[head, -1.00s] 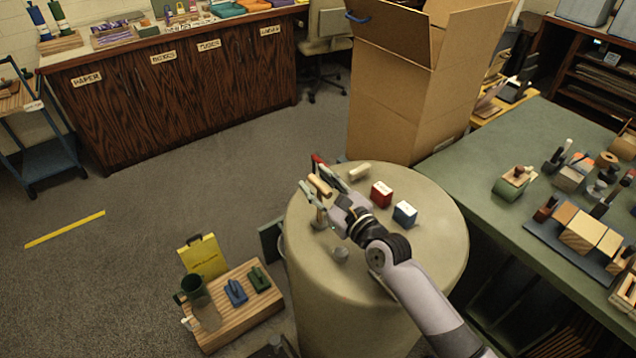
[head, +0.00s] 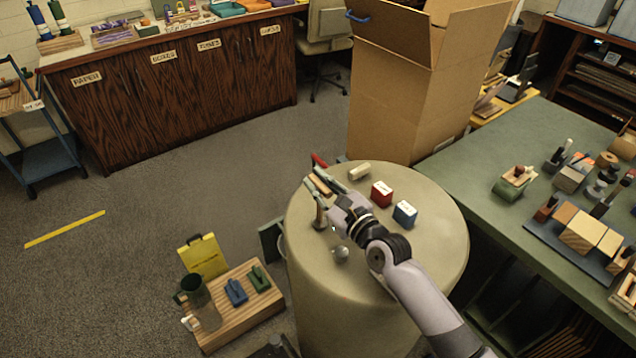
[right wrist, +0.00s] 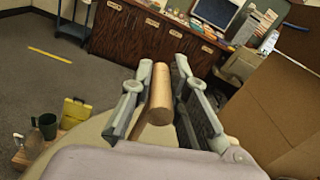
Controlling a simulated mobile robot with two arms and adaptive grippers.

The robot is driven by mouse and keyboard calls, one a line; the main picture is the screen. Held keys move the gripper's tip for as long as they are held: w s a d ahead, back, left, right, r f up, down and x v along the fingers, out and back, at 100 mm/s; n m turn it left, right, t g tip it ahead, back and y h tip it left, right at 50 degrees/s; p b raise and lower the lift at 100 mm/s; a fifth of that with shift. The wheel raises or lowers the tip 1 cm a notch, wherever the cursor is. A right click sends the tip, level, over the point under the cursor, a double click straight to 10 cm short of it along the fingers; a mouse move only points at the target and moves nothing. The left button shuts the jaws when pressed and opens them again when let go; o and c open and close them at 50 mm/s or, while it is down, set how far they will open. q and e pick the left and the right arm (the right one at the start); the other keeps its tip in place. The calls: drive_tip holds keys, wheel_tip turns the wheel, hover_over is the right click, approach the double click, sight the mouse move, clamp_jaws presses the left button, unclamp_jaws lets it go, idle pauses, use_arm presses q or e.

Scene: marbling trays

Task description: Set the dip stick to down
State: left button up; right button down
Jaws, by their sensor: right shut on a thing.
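A light-wood rod, which I take to be the dip stick (right wrist: 161,98), lies between the two grey fingers of my right gripper (right wrist: 162,100) in the right wrist view. It points away from the wrist, with its round near end showing. In the head view the rod (head: 319,186) is partly covered by the fingers of the right gripper (head: 318,183), which are shut on it above the left part of the round beige drum top (head: 420,250). A small grey upright piece (head: 320,214) stands just below the fingers; I cannot tell whether it joins the rod. My left gripper is not in view.
On the drum top are a red block (head: 381,194), a blue block (head: 405,213), a cream piece (head: 359,171) and a grey knob (head: 341,252). A tall cardboard box (head: 400,110) stands behind, and a green table (head: 480,195) is at the right.

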wheel_tip(320, 180, down, 5)
drive_tip(key=b, duration=0.4)
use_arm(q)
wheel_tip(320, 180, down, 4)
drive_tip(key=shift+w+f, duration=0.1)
use_arm(e)
drive_tip(key=c, duration=1.5)
unclamp_jaws()
drive_tip(key=shift+r, duration=0.1)
drive_tip(key=shift+c, duration=0.2)
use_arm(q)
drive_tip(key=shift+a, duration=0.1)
use_arm(e)
drive_tip(key=shift+s+d, duration=0.1)
drive_tip(key=v, duration=1.2)
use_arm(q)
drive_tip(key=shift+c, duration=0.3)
